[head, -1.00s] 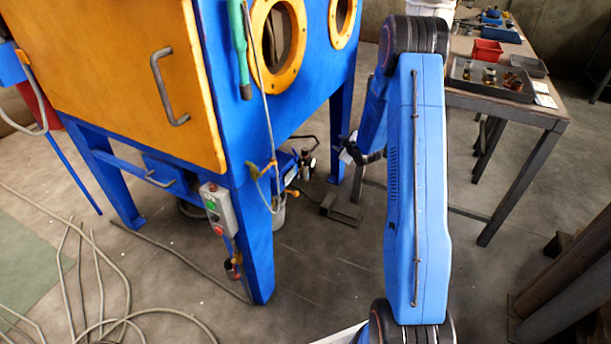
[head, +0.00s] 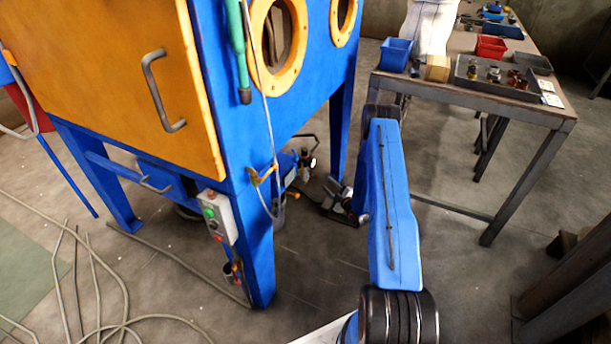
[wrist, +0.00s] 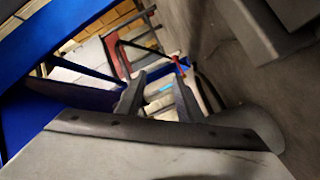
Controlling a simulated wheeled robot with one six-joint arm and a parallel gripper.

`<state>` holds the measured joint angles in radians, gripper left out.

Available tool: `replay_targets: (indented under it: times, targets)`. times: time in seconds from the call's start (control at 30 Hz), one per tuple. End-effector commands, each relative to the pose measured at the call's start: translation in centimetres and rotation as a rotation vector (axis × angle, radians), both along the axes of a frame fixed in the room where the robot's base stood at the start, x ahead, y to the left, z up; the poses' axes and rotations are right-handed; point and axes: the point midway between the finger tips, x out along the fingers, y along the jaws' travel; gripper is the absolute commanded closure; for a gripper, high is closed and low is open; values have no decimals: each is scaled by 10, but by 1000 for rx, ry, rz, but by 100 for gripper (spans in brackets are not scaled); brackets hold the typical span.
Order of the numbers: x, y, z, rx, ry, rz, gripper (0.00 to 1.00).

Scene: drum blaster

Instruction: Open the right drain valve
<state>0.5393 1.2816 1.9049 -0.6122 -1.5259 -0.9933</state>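The blue blasting cabinet (head: 225,80) with its yellow door fills the left of the head view. A blue unit with small metal and red fittings (head: 301,166) shows behind its front leg. I cannot pick out the right drain valve for sure in either view. My gripper (head: 336,205) is low, right of those fittings and near the far leg, apart from them in the picture. In the wrist view my gripper (wrist: 158,98) has its two fingers spread, with nothing clearly between them. White and blue shapes lie beyond the fingers, too blurred to name.
The cabinet's front leg (head: 255,255) and far leg (head: 341,125) stand near my arm. A hose (head: 155,250) and loose cables lie on the floor at left. A workbench (head: 455,93) with a blue bin (head: 396,55) and red bin (head: 491,47) stands at right.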

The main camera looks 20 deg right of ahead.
Motion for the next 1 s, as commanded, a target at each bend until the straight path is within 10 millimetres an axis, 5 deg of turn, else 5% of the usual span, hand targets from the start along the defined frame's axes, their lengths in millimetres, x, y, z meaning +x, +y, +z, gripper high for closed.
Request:
replay_targets:
  times: [0.2,0.43,1.0]
  targets:
    - [-28,0,-40,1,-61,-1,66]
    - [-31,1,-49,-2,-85,0,66]
    - [58,9,-49,-2,-84,2,66]
